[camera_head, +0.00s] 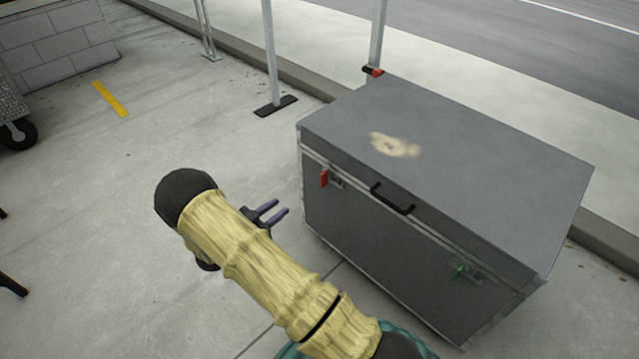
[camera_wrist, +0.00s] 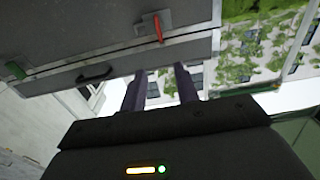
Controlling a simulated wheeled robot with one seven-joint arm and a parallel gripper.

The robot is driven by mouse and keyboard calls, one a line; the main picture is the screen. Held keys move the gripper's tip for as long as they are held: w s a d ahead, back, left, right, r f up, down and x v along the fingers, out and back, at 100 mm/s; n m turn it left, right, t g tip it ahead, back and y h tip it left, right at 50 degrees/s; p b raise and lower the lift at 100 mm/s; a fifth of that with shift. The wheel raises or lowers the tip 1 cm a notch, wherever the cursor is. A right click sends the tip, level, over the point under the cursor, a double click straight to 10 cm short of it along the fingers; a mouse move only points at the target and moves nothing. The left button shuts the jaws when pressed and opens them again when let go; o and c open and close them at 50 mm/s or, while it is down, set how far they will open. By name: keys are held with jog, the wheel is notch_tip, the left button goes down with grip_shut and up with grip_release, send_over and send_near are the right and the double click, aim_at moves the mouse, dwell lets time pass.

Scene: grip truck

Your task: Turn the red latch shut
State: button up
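The red latch (camera_head: 324,178) sits on the front of a grey case (camera_head: 450,150), near its left end just under the lid edge. It also shows in the wrist view (camera_wrist: 158,27), where the picture is turned over and the latch lies beyond the fingertips. A green latch (camera_head: 458,270) is near the right end of the same face. My gripper (camera_head: 276,212) is to the left of the case, in front of and below the red latch, apart from it. Its two purple fingers are spread with a gap between them and nothing in it, as the wrist view (camera_wrist: 160,72) also shows.
A black handle (camera_head: 391,198) stands out from the case front between the latches. A post with a black foot (camera_head: 275,106) stands behind the case. A wheeled bin (camera_head: 14,120) is at the far left.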

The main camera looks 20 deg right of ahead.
aim_at(321, 178)
jog(key=b+x, duration=0.4)
jog(key=x, duration=1.3)
jog(key=shift+f+b, duration=0.1)
jog(key=shift+b, duration=0.25)
jog(key=shift+d, duration=0.3)
jog(key=shift+a, duration=0.1)
grip_shut()
